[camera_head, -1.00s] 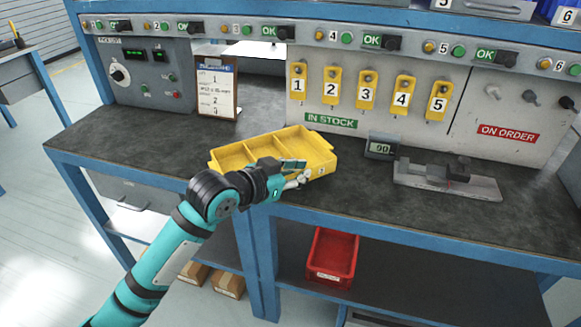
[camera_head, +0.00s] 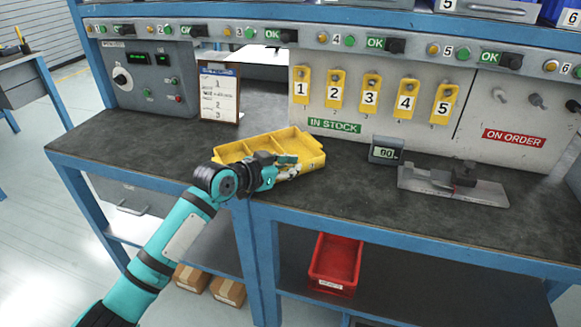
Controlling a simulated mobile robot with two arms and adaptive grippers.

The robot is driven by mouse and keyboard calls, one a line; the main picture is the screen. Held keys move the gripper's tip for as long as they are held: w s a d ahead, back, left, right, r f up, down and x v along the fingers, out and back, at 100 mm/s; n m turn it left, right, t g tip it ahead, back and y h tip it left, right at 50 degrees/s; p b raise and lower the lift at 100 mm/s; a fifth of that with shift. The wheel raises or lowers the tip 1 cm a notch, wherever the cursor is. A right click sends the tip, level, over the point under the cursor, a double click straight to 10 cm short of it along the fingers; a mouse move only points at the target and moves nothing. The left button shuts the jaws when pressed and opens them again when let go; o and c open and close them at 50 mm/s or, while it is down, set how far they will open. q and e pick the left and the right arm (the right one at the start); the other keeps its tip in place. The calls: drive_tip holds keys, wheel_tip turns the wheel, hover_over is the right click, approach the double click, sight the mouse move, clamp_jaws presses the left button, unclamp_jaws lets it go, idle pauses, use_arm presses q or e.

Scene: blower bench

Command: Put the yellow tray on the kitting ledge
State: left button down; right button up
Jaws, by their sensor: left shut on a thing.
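The yellow tray (camera_head: 309,143) is an open box with dividers and looks empty. It is at the front middle of the dark bench top, close to the blue front edge. My left gripper (camera_head: 291,166) is at the tray's near side and is shut on its near wall. The arm and gripper hide part of the tray's front, and I cannot tell whether the tray rests on the bench or is slightly lifted. I cannot make out which part is the kitting ledge. My right gripper is not in view.
A clipboard (camera_head: 219,92) stands behind the tray. A small display (camera_head: 386,150) and a grey metal fixture (camera_head: 452,184) sit to its right. Numbered yellow tags (camera_head: 370,96) hang on the back panel. A red bin (camera_head: 335,262) is on the lower shelf. The bench left of the tray is clear.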

use_arm(q)
drive_tip(key=c, duration=1.9)
unclamp_jaws()
drive_tip(key=shift+f, duration=0.1)
drive_tip(key=o, duration=0.4)
drive_tip(key=shift+o, duration=0.2)
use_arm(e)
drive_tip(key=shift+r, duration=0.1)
use_arm(q)
drive_tip(key=shift+r, duration=0.2)
drive_tip(key=p+v, duration=0.1)
drive_tip(key=v, duration=1.1)
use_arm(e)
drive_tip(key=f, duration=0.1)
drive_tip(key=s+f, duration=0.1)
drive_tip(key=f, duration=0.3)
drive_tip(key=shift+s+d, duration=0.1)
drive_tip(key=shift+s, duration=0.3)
